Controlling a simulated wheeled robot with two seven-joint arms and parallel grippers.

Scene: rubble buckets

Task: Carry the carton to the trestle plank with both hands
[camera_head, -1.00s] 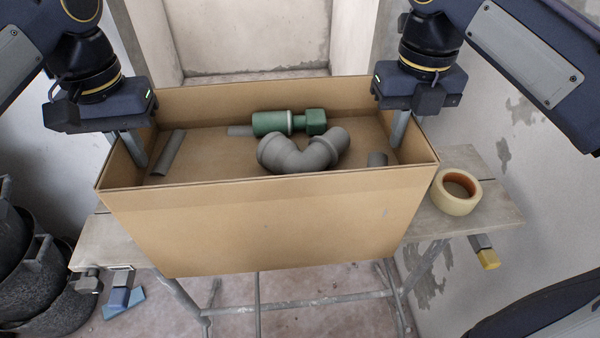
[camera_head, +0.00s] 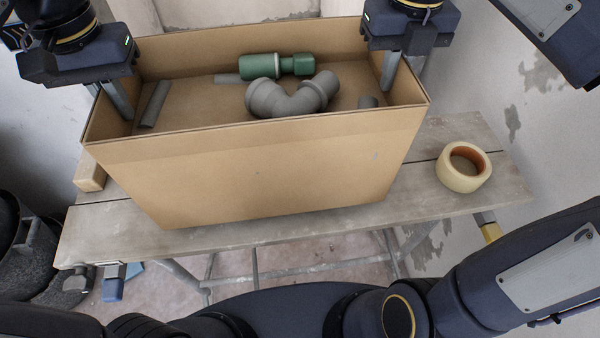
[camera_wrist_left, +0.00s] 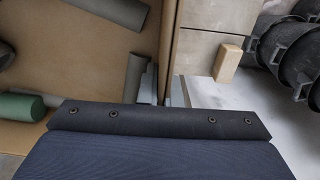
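The open cardboard carton (camera_head: 260,175) is over the trestle plank (camera_head: 420,195), upright. I cannot tell whether its base touches the boards. It holds a grey pipe bend (camera_head: 290,100), a green fitting (camera_head: 262,66) and grey pipe pieces (camera_head: 155,104). My left gripper (camera_head: 115,100) is shut on the carton's left wall; the left wrist view shows a finger on each side of the wall (camera_wrist_left: 168,60). My right gripper (camera_head: 390,72) is at the right wall with one finger inside; its outer finger is hidden, but it appears shut on the wall.
A tape roll (camera_head: 463,167) lies on the plank right of the carton. A wooden block (camera_head: 90,173) is by its left side, also in the left wrist view (camera_wrist_left: 227,64). Dark buckets (camera_head: 30,245) stand at lower left. Bare plank shows in front of the carton.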

